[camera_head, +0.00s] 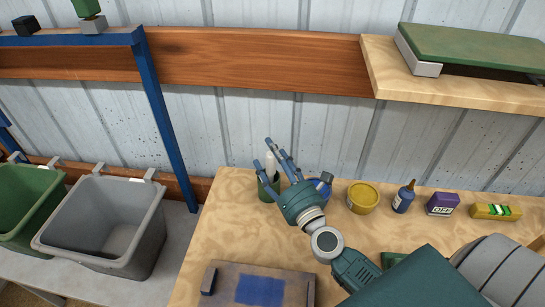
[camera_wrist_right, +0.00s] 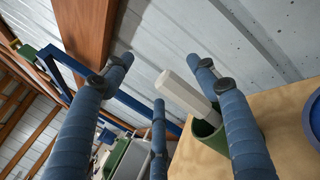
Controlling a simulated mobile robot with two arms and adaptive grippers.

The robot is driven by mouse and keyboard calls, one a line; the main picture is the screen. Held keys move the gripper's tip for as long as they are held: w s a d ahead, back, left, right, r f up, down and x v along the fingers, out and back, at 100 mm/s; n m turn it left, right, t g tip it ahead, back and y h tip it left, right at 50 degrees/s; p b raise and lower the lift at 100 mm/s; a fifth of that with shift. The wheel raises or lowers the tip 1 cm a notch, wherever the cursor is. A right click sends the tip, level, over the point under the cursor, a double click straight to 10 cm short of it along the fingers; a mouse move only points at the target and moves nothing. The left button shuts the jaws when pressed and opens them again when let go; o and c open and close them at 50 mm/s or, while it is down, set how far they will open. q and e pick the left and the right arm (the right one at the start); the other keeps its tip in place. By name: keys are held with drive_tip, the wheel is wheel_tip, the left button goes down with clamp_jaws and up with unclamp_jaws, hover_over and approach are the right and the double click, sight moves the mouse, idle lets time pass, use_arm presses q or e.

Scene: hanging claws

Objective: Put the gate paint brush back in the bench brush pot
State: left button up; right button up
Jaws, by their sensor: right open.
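A dark green pot (camera_head: 266,190) stands at the back left of the wooden bench (camera_head: 225,240). A pale, thick brush handle (camera_head: 269,163) sticks up from it. In the right wrist view the handle (camera_wrist_right: 184,93) sits tilted in the mouth of the green pot (camera_wrist_right: 207,136); its bristle end is hidden inside. My right gripper (camera_head: 270,152) is open with blue fingers spread. In the head view its fingers overlap the pot and handle. In the wrist view the handle shows between the fingers, with no clear contact. My left gripper is not in view.
A blue pot (camera_head: 325,180), yellow pot (camera_head: 362,198), blue bottle (camera_head: 403,198), purple box (camera_head: 441,204) and yellow block (camera_head: 496,211) line the bench's back. A blue-patched board (camera_head: 225,283) lies in front. Grey (camera_head: 100,215) and green (camera_head: 22,205) bins stand left.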

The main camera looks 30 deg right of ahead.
drive_tip(key=shift+s, duration=0.1)
idle(0.5)
drive_tip(key=s+r+b, duration=0.1)
drive_tip(key=s+b, duration=0.1)
drive_tip(key=s, duration=0.5)
drive_tip(key=shift+s+a, duration=0.2)
drive_tip(key=shift+s, duration=0.2)
idle(0.7)
